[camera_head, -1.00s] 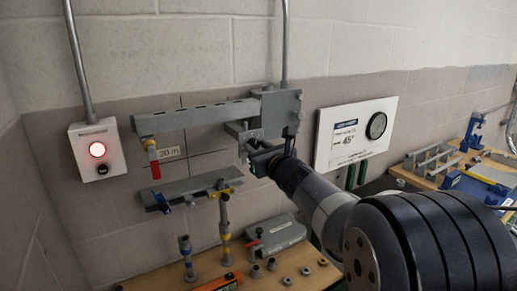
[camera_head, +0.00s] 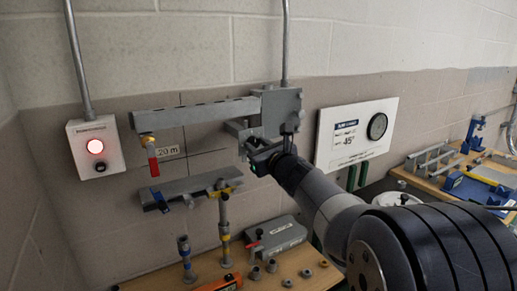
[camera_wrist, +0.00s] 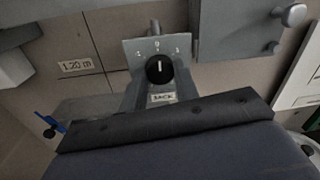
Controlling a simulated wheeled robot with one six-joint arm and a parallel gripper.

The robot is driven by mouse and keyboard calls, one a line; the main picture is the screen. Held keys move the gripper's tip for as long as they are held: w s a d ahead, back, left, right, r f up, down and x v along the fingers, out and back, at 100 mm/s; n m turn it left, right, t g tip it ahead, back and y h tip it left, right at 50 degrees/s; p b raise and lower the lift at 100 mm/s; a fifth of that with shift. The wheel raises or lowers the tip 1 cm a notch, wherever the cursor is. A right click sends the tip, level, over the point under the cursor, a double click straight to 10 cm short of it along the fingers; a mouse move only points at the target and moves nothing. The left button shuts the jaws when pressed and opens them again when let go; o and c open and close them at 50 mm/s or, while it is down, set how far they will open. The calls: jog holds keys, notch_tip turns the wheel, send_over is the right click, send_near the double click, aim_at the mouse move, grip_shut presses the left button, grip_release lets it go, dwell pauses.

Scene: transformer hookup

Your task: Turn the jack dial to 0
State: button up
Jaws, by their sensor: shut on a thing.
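The jack dial (camera_wrist: 159,70) is a black round knob with a white line, on a grey plate marked -1, 0 and 1. Its white line points up toward the 0. A JACK label (camera_wrist: 162,97) sits just below it. My gripper (camera_head: 259,160) is at the jack's grey bracket in the head view. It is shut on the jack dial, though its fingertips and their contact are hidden. The dark body of my gripper fills the bottom of the wrist view.
A grey beam (camera_head: 200,113) sticks out left from the wall bracket. A workbench (camera_head: 213,267) with loose fittings stands below, and another table with blue tools is far right.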

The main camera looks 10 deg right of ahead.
jog(key=o, duration=1)
jog(key=shift+c, duration=0.2)
jog(key=b+v, duration=0.1)
jog(key=v, duration=1)
jog(key=shift+b, duration=0.3)
jog(key=shift+w+f, duration=0.1)
jog(key=shift+w, duration=0.15)
jog(key=p+x, duration=0.1)
jog(key=x, duration=0.9)
jog(key=shift+w+a+p, duration=0.1)
jog(key=shift+w+p, duration=0.15)
jog(key=shift+p, duration=0.1)
jog(key=shift+w+p, duration=0.1)
jog(key=shift+p, duration=0.2)
